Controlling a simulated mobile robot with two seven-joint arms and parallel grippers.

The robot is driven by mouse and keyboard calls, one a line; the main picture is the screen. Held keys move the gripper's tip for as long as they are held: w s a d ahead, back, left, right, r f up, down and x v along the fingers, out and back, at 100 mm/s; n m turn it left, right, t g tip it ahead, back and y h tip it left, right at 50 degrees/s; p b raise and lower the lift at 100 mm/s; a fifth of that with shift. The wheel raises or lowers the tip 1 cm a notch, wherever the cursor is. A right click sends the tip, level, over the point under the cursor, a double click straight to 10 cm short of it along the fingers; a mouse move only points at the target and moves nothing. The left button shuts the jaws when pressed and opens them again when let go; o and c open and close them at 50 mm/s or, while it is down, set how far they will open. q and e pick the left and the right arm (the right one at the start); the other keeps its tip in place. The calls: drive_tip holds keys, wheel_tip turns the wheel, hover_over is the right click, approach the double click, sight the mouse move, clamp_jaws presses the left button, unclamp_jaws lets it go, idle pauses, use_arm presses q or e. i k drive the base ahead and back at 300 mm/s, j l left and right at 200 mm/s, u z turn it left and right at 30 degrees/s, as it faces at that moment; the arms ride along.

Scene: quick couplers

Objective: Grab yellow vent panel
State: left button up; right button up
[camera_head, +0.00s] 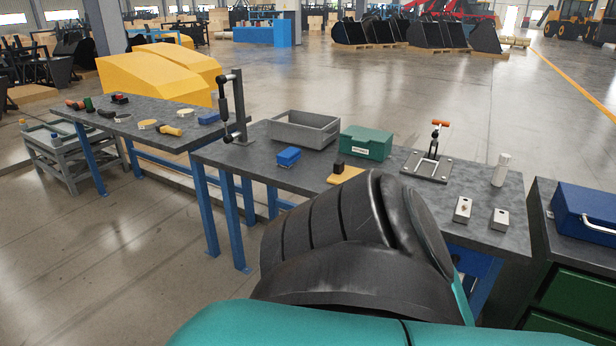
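Two large yellow panel-like bodies (150,78) with sloping, rounded tops stand on the floor behind the left workbench; they touch or overlap in the view. No vent slots can be made out on them, so I cannot tell whether one is the vent panel. A small flat yellow piece (346,176) lies on the near workbench, partly hidden by the black and teal arm part in the foreground. Neither of my grippers is in view.
The near workbench (232,158) holds a grey bin (302,130), a green case (366,143), a blue block (288,157), an upright stand (238,110) and a clamp fixture (428,165). The left workbench (140,127) carries small tools. A blue toolbox (588,212) sits at right. Floor at lower left is clear.

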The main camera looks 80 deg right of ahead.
sight(341, 173)
drive_tip(key=z, duration=2.9)
